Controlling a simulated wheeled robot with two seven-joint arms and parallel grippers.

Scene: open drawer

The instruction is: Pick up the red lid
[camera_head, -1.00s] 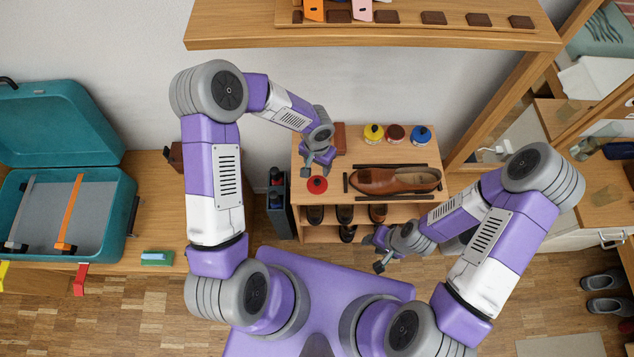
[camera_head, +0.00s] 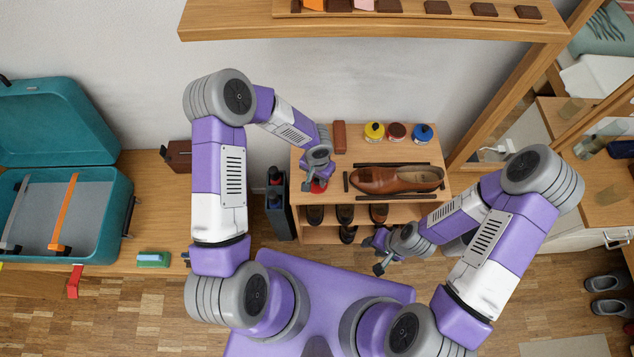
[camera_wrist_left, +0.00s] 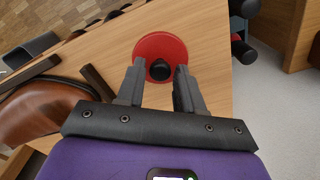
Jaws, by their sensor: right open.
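The red lid (camera_wrist_left: 160,46) is a round disc with a dark knob (camera_wrist_left: 159,70). It lies on top of the wooden shoe bench, near its left end. In the head view the lid (camera_head: 319,187) is mostly hidden under my left gripper (camera_head: 313,184). In the left wrist view my left gripper (camera_wrist_left: 160,66) is open, with a fingertip on each side of the knob and small gaps showing. Whether it touches the lid is unclear. My right gripper (camera_head: 376,257) is open and empty, in front of the bench.
A brown shoe (camera_head: 395,180) lies on the bench (camera_head: 350,157) right of the lid, bordered by dark strips. Yellow (camera_head: 374,130), dark red (camera_head: 397,131) and blue (camera_head: 422,132) tins and a brown block (camera_head: 339,137) stand behind. A dark case (camera_head: 279,205) stands left.

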